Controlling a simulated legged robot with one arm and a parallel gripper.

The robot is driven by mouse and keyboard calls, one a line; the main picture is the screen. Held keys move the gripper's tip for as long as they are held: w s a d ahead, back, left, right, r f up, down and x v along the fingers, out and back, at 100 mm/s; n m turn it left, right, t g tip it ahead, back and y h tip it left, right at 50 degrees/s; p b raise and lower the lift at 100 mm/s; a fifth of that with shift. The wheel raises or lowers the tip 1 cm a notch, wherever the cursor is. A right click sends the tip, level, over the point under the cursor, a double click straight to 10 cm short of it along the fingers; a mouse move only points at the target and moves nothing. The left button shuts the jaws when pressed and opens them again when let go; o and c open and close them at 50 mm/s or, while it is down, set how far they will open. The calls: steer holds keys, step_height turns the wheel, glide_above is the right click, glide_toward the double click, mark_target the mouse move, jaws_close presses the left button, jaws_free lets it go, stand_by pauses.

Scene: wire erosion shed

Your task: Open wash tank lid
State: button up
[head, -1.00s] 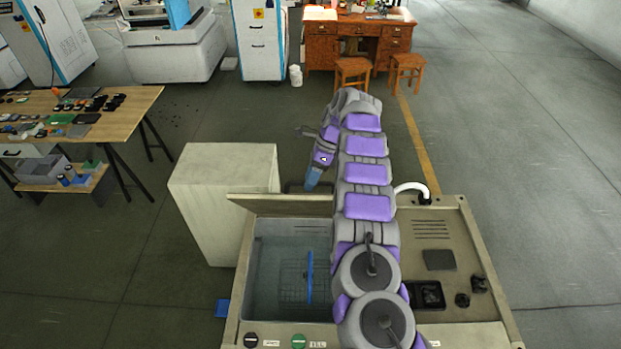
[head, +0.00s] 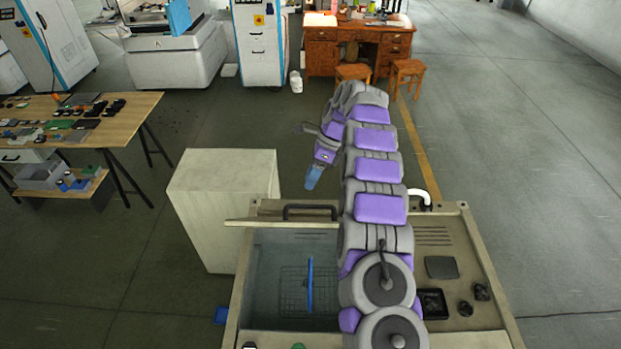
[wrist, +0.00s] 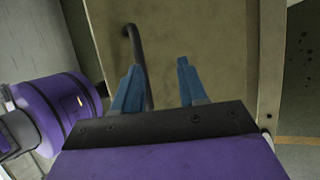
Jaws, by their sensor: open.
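The wash tank (head: 237,290) stands at the front, with its open left bay showing water and a wire basket. Its beige lid (head: 270,223) is raised at the back of that bay, roughly upright, seen almost edge-on. The dark lid handle (head: 310,207) shows just behind the lid's top edge. In the wrist view, the lid panel (wrist: 205,45) fills the middle and the curved handle (wrist: 132,45) is behind the left finger. My gripper (wrist: 158,66) is open, with nothing visible between its blue fingers. In the head view, my gripper (head: 311,181) is beyond the lid, apparently apart from the handle.
A pale cabinet (head: 225,210) stands close to the tank's left rear. A parts table (head: 130,115) is farther left. A wooden desk (head: 320,55) and stools (head: 408,75) are at the back. Floor to the right is clear.

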steer(key=s+d+r+b, duration=0.1)
steer(key=s+d+b, duration=0.1)
steer(key=s, duration=1.2)
steer(key=shift+s+d+r+b, duration=0.15)
steer(key=shift+s+d+b, duration=0.25)
steer(key=shift+b, duration=0.1)
